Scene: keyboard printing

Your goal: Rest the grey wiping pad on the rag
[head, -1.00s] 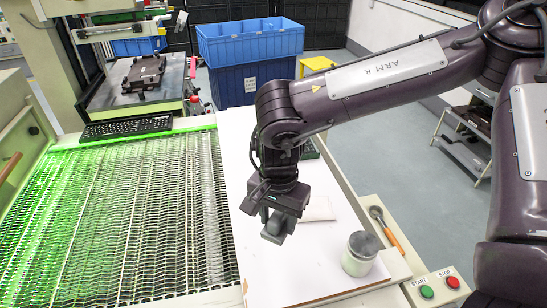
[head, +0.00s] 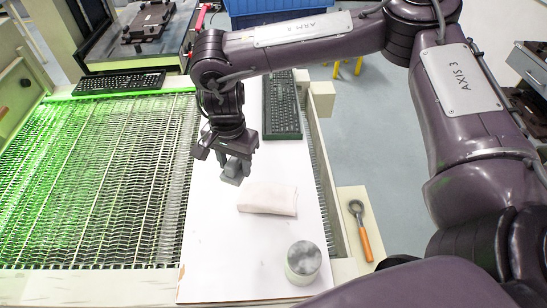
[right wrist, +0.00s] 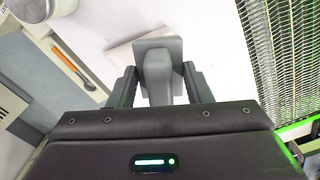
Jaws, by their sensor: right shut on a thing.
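The grey wiping pad (head: 232,175) is held by my right gripper (head: 229,160) above the white tabletop, up and left of the rag. In the right wrist view the pad (right wrist: 158,72) has a flat plate and a raised grip, with my right gripper's fingers (right wrist: 160,84) on both sides of it. The rag (head: 267,198) is a folded beige cloth lying flat on the tabletop. In the right wrist view the rag (right wrist: 122,53) is partly hidden behind the pad. My left gripper is not in view.
A lidded jar (head: 303,263) stands in front of the rag. A black keyboard (head: 281,105) lies behind it, and another keyboard (head: 118,83) lies by the green-lit mesh conveyor (head: 95,180). An orange-handled tool (head: 361,230) lies on the right ledge. The tabletop left of the rag is clear.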

